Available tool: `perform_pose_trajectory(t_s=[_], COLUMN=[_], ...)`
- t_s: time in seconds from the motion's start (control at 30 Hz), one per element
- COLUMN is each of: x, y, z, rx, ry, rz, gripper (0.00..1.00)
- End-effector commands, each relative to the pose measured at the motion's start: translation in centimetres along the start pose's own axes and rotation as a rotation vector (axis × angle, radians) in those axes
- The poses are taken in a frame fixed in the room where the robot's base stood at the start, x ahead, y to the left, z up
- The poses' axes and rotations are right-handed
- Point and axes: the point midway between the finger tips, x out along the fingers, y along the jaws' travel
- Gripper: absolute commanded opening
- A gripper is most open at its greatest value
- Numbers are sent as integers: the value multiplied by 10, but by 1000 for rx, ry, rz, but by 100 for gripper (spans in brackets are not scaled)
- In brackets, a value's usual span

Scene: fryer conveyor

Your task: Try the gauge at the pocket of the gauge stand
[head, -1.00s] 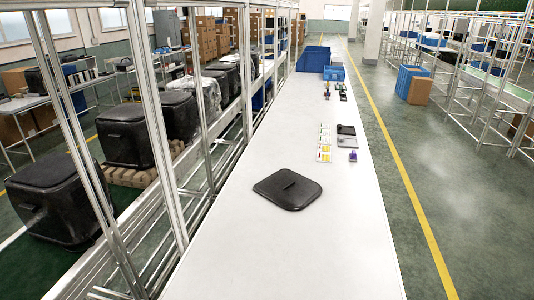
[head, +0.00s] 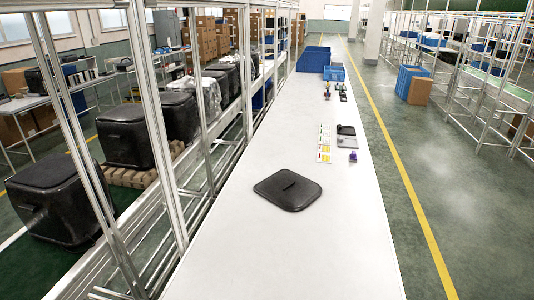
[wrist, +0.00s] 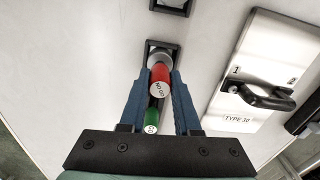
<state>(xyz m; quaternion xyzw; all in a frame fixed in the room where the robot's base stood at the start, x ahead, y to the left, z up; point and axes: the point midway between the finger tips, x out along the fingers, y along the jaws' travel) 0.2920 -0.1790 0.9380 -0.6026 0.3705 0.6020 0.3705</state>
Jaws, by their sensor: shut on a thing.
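In the wrist view my gripper (wrist: 161,78) is shut on the gauge (wrist: 160,82), its blue fingers on either side. The gauge shows a red part marked NO GO and, lower in the picture, a green end (wrist: 151,128) marked GO. Its grey metal part lies over a black-framed square pocket (wrist: 150,45) on a pale surface. I cannot tell whether the metal is inside the pocket or just above it. A second black-framed pocket (wrist: 172,4) is cut by the top edge. My gripper does not show in the head view.
A white panel (wrist: 232,100) marked 1 and TYPE 30, with a black handle (wrist: 262,97), is right of my gripper. In the head view a black lid (head: 288,189) lies on the long white table (head: 270,255). Small items and blue bins (head: 313,59) stand farther along.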

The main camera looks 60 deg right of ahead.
Motion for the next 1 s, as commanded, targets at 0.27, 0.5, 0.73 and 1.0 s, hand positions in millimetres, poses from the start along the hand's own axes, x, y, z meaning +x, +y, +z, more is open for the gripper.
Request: perform_pose_trajectory(t_s=[0.27,0.5,0.73,1.0], x=[2,2,-10,-33], y=[0,0,0,0], z=[1,1,0,0], rx=[0,0,0,0], ry=[-2,-1,-1,0], rz=[1,0,0,0], gripper=[0,0,0,0])
